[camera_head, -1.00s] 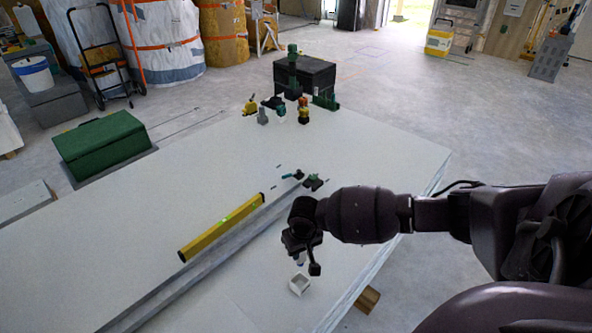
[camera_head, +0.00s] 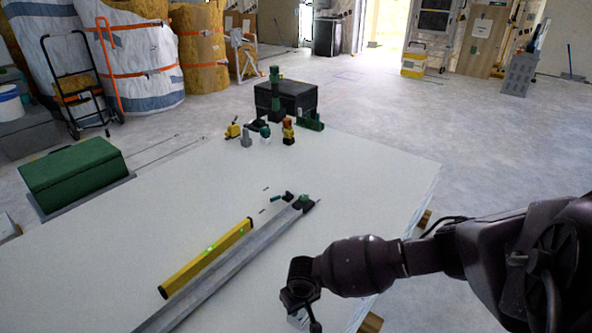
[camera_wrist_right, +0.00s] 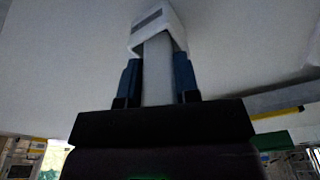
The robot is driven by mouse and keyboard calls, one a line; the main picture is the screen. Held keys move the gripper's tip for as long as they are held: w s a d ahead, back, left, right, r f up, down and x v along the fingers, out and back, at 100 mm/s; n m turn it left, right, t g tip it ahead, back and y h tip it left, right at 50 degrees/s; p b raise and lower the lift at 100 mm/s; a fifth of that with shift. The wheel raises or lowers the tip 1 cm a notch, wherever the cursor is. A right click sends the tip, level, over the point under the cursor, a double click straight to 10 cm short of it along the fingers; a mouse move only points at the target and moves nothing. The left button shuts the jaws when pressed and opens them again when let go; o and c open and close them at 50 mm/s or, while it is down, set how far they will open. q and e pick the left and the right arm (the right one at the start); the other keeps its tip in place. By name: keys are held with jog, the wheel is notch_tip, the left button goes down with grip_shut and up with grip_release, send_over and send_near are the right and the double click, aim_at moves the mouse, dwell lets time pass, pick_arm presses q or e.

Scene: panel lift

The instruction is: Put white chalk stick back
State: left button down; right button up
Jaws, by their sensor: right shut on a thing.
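The white chalk stick (camera_wrist_right: 157,70) is between the two blue-padded fingers of my right gripper (camera_wrist_right: 157,85) in the wrist view. Its far end meets a small white holder (camera_wrist_right: 155,18) and shows between the holder's side walls; how deep it sits I cannot tell. In the head view my right gripper (camera_head: 302,303) is low over the near part of the white panel. It hides the chalk and most of the holder (camera_head: 296,321). My left gripper is in neither view.
A yellow level (camera_head: 205,258) and a long grey metal rail (camera_head: 225,265) lie left of my gripper on the white panel (camera_head: 110,245). Several small tools and figures stand near its far edge, before a black case (camera_head: 286,97). A green box (camera_head: 75,175) is at the left.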

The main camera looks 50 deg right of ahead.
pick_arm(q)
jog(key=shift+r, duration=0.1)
pick_arm(e)
jog(key=shift+r, duration=0.15)
jog(key=o, duration=0.8)
jog(key=shift+f, duration=0.2)
jog(key=shift+o, duration=0.2)
jog(key=r+p, duration=0.1)
jog(key=r, duration=0.2)
jog(key=r+p, duration=0.2)
jog(key=r, duration=0.2)
jog(key=r+p, duration=0.1)
jog(key=r, duration=0.2)
jog(key=shift+s+a+r+p, duration=0.2)
jog(key=shift+s+r+p, duration=0.15)
jog(key=shift+r+p, duration=0.05)
jog(key=shift+s+r, duration=0.2)
jog(key=shift+r, duration=0.45)
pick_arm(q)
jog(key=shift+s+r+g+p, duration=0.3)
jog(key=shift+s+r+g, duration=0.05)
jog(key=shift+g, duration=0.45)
pick_arm(e)
jog(key=shift+s+r, duration=0.1)
jog(key=shift+s, duration=0.05)
